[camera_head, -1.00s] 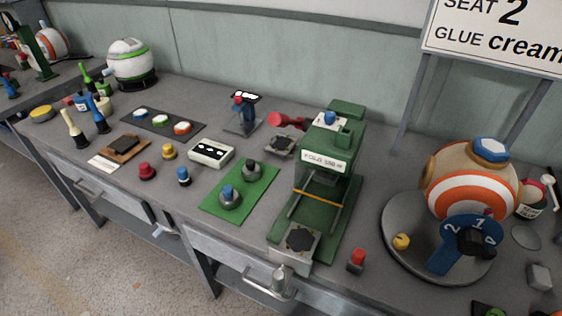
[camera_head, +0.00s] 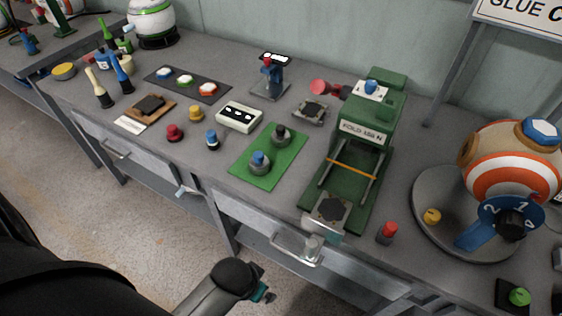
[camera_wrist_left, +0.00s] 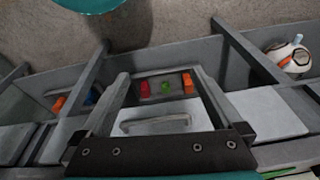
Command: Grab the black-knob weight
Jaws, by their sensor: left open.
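The black-knob weight (camera_head: 281,136), a grey round weight with a dark knob, stands on the far part of the green mat (camera_head: 242,173). The similar blue-knob weight (camera_head: 259,162) stands just in front of it on the mat. My left arm shows at the bottom of the head view, in front of the bench and well short of the mat; its fingertips are not clear there. In the left wrist view my left gripper (camera_wrist_left: 160,82) is open and empty, facing the bench's drawer fronts. No weight shows in that view. My right gripper is not in view.
The green press (camera_head: 372,132) stands right of the mat. A white box with a dark panel (camera_head: 239,116) and a blue-topped piece (camera_head: 212,140) are left of it. A drawer handle (camera_head: 297,252) sticks out below the bench edge. A striped ball (camera_head: 512,172) stands far right.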

